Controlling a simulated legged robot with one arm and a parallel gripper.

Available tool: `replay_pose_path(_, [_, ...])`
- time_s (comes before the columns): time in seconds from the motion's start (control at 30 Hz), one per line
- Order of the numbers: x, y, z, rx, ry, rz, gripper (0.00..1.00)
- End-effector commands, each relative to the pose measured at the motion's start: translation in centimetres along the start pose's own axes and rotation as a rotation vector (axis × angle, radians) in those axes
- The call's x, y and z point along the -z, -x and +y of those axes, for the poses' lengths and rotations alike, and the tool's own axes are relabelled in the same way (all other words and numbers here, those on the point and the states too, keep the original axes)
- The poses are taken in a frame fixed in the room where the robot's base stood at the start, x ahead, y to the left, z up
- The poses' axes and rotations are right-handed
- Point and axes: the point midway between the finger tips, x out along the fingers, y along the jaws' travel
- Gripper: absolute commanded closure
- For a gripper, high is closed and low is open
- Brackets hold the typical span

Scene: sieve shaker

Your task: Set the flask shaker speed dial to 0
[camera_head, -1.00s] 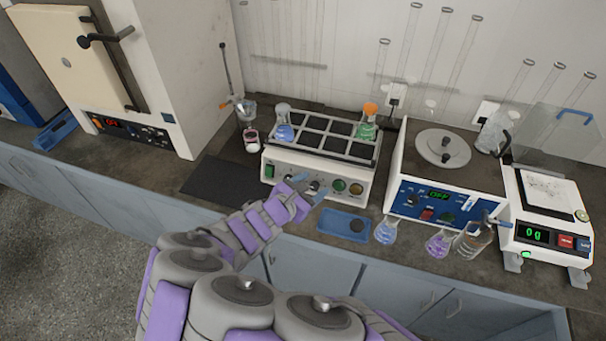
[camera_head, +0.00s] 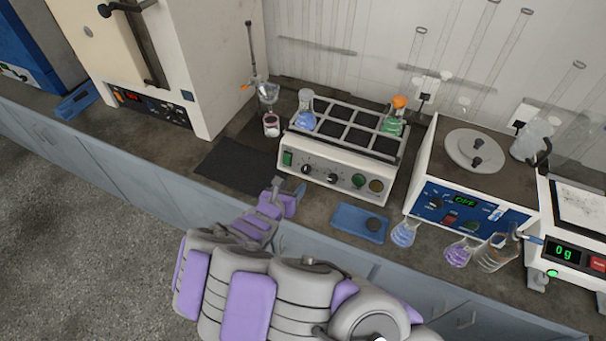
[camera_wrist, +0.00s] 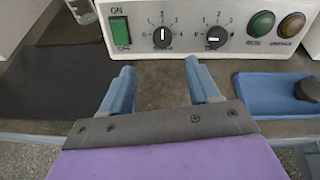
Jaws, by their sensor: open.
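The flask shaker (camera_head: 330,180) is a white box with a rack of flasks on top. Its front panel, in the wrist view (camera_wrist: 235,60), has a green switch (camera_wrist: 120,33) and two black knobs with numbered scales. The left knob (camera_wrist: 162,37) has its white mark upright, pointing near the top of its scale. The right knob (camera_wrist: 213,39) has its mark about level. The labels beneath are too small to read, so I cannot tell which is speed. My gripper (camera_wrist: 160,78) is open and empty, short of the panel and below the left knob. It also shows in the head view (camera_head: 290,192).
A blue tray (camera_head: 345,221) with a dark round piece lies right of my gripper. Small flasks (camera_head: 403,233) stand before the blue-fronted hotplate unit (camera_head: 440,213). A dark mat (camera_head: 235,166) lies left. A jar (camera_head: 271,125) stands left of the shaker.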

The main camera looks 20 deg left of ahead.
Motion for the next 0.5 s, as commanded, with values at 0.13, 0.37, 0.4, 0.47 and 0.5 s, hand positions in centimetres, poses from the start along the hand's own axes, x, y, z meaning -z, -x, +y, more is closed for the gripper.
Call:
replay_pose_path(0.13, [0.2, -2.9, -0.5, 0.006, -0.004, 0.002, 0.39])
replay_pose_path(0.37, [0.0, -7.2, -0.5, 0.003, -0.008, 0.0, 0.39])
replay_pose_path(0.4, [0.0, -7.8, -0.5, 0.003, -0.006, 0.0, 0.39])
replay_pose_path(0.47, [0.1, -8.6, -0.4, 0.003, -0.004, 0.001, 0.39])
replay_pose_path(0.5, [0.1, -9.0, -0.3, 0.003, -0.005, 0.002, 0.39])
